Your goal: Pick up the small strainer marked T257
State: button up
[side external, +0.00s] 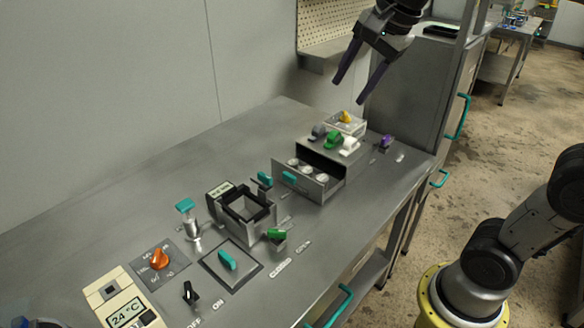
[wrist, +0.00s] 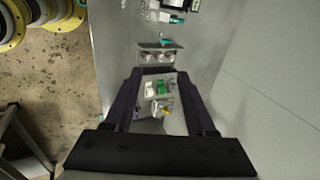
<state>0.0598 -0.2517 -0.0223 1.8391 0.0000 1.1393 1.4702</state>
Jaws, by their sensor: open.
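No T257 marking is legible in either view, so I cannot tell which item is the strainer. Small items sit on top of a grey drawer box: a grey one (side external: 318,131), a green one (side external: 333,140), a white one (side external: 350,145) and a yellow one (side external: 346,117) in a pale tray at the back. The green one also shows in the wrist view (wrist: 161,88). My gripper (side external: 351,91) is open and empty, high above the back of the box. In the wrist view its fingers (wrist: 159,74) frame the items, apart from them.
The drawer (side external: 316,190) is pulled out, with several pale round things inside. A purple item (side external: 386,142) stands right of the box. A black-rimmed square holder (side external: 246,206), teal-handled parts and an orange knob (side external: 159,259) occupy the front bench.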

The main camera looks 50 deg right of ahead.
jog(key=w+d+m, duration=0.2)
jog(key=w+m, duration=0.1)
jog(key=w, duration=0.4)
jog(key=m+g, duration=0.5)
jog(key=m, duration=0.2)
send_over(292, 161)
jog(key=f, duration=3.1)
jog(key=shift+s, duration=0.3)
jog(key=shift+w+f, duration=0.15)
jog(key=shift+f, duration=1.5)
jog(key=shift+w+f, duration=0.1)
jog(key=shift+f, duration=1.5)
jog(key=shift+c, duration=0.2)
grip_shut()
